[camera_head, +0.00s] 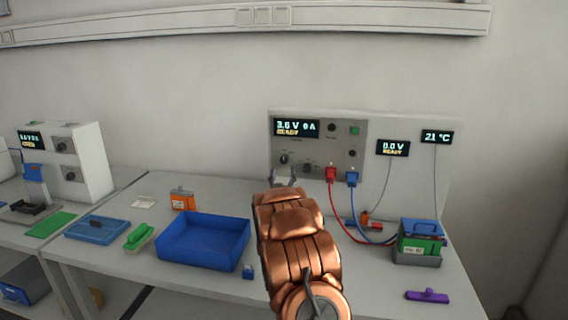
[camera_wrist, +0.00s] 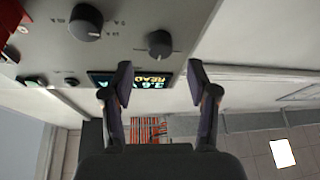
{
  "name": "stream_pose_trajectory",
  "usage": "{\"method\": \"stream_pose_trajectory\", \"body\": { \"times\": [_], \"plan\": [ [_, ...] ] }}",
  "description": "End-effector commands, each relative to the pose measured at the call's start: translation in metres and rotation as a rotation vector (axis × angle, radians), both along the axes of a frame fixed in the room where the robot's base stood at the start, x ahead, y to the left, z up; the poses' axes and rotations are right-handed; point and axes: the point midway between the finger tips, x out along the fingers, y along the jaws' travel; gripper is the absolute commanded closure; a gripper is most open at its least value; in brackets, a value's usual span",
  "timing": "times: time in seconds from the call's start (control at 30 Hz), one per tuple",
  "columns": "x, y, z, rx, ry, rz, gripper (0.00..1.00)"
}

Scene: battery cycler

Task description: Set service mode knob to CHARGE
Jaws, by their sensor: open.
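The cycler's grey panel (camera_head: 345,165) stands at the back of the right bench, its display (camera_head: 297,128) reading 3.6 V, 0 A, READY. Two dark knobs sit low on it: a left one (camera_head: 284,158) and a right one (camera_head: 308,168). In the wrist view, turned upside down, the left knob (camera_wrist: 160,43) lies just beyond the fingertips and the right knob (camera_wrist: 87,22) is at upper left. Their labels are too small to read, so I cannot tell which is service mode. My gripper (camera_head: 282,180) is open and empty (camera_wrist: 160,82), in front of the left knob, apart from it.
Red plug (camera_head: 331,174) and blue plug (camera_head: 352,178) with cables are right of the knobs. A blue bin (camera_head: 203,241) stands left of my arm, and a battery in a grey holder (camera_head: 418,258) stands right. A purple-handled item (camera_head: 428,296) lies near the front edge.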

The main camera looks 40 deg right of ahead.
Motion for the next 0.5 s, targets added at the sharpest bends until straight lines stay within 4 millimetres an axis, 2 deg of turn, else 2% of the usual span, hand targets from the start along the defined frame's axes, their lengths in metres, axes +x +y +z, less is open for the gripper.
{"method": "stream_pose_trajectory", "body": {
  "times": [0.23,0.5],
  "plan": [
    [0.017,-0.019,0.012,0.000,0.000,-0.001,0.41],
    [0.030,-0.034,0.018,0.003,0.002,-0.001,0.41]
  ]
}}
